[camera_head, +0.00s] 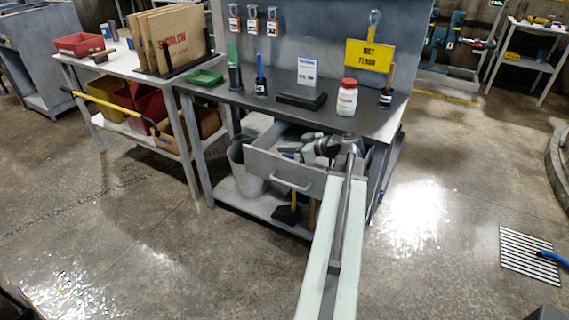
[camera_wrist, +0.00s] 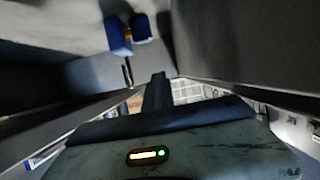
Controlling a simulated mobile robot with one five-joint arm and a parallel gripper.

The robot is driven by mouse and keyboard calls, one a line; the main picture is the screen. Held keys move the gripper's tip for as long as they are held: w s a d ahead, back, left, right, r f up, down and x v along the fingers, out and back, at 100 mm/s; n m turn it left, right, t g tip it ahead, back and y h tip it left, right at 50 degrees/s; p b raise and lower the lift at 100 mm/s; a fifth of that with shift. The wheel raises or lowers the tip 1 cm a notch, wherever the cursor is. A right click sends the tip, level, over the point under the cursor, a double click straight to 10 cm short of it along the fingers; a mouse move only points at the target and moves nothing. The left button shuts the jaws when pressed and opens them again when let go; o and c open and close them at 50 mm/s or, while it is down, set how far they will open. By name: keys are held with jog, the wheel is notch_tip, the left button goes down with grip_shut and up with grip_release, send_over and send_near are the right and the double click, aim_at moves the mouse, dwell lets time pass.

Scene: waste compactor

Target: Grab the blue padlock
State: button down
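An open drawer (camera_head: 285,172) sticks out from the front of the dark workbench (camera_head: 225,95). My gripper (camera_head: 318,150) is down at the drawer, partly hidden by my arm. A small blue item (camera_head: 291,155) shows in the drawer, left of the gripper. In the wrist view, two blue pieces lie close together on the grey surface ahead: a larger one (camera_wrist: 117,37) and a smaller one (camera_wrist: 140,27). They may be the blue padlock, but no shackle is clear. The dark tip of my gripper (camera_wrist: 158,92) points toward them and is apart from them. Its finger gap cannot be made out.
Grey walls stand close on both sides in the wrist view. A grey bucket (camera_head: 243,165) stands below.

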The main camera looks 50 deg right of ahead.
jog(key=shift+f, duration=0.3)
jog(key=c, duration=1.5)
grip_release()
jog(key=p+v, duration=0.3)
jog(key=v, duration=0.4)
jog(key=shift+s+d+r, duration=0.15)
jog(key=shift+d, duration=0.1)
